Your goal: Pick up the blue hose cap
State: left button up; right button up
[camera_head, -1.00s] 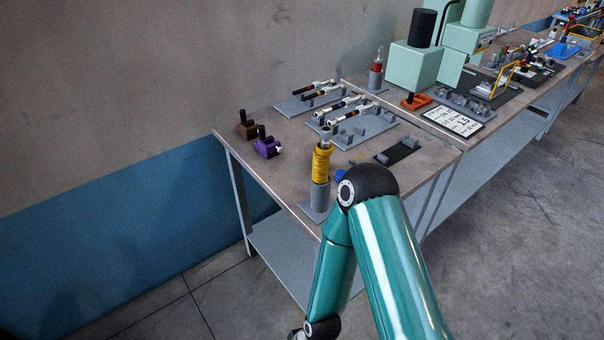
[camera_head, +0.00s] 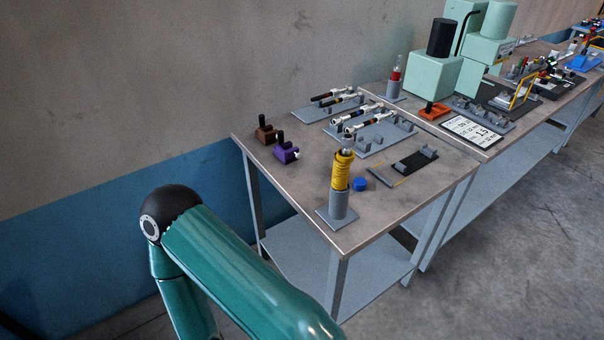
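The blue hose cap (camera_head: 360,184) is a small round blue piece lying on the near part of the workbench top (camera_head: 300,180). It sits just right of a yellow-handled tool (camera_head: 341,170) standing upright in a grey holder. Nothing covers the cap. One of my teal arms crosses the lower left of the view, in front of and left of the bench, apart from the cap. No gripper of mine is in the picture.
A grey rack with a black strip (camera_head: 408,166) lies right of the cap. Purple (camera_head: 285,153) and brown (camera_head: 265,134) blocks stand at the bench's left edge. Torque-wrench-like tools lie on plates (camera_head: 372,137) behind. A green machine (camera_head: 434,74) stands farther back.

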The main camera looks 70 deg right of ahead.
aim_at(360, 184)
jog(key=z, duration=0.6)
jog(key=i, duration=0.1)
jog(key=u, duration=1.05)
jog(key=k, duration=2.65)
jog(key=z, duration=1.2)
jog(key=i, duration=1.1)
jog(key=z, duration=0.15)
